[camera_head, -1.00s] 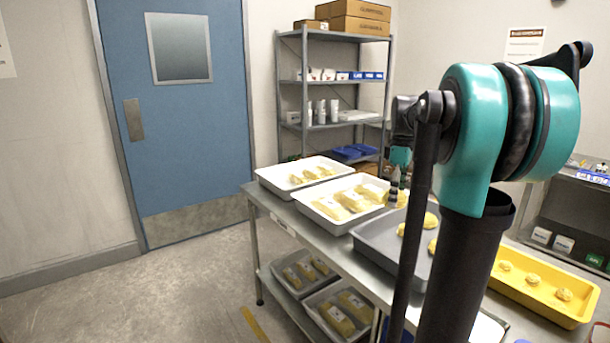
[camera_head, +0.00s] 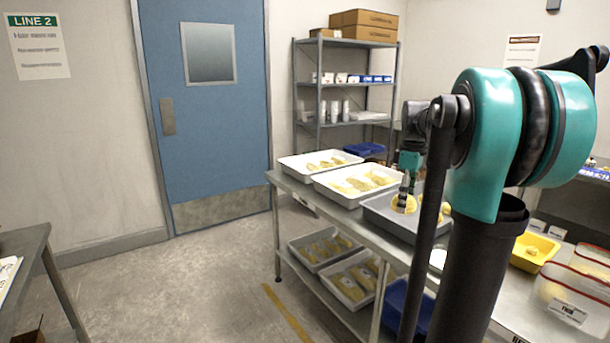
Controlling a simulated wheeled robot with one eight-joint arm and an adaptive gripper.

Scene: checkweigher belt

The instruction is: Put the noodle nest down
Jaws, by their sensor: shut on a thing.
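My gripper (camera_head: 404,194) points down and is shut on a yellow noodle nest (camera_head: 402,205). The nest shows just under the fingertips, in front of the grey tray (camera_head: 378,217) on the steel table. I cannot tell whether the nest touches the tray or hangs above it. Another yellow nest (camera_head: 445,209) shows in part behind my arm. My arm hides much of the tray's right side.
Two white trays (camera_head: 322,186) with yellow pieces stand farther back on the table. A yellow tray (camera_head: 525,262) and lidded clear boxes (camera_head: 572,290) are at right. More trays (camera_head: 345,292) sit on the lower shelf.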

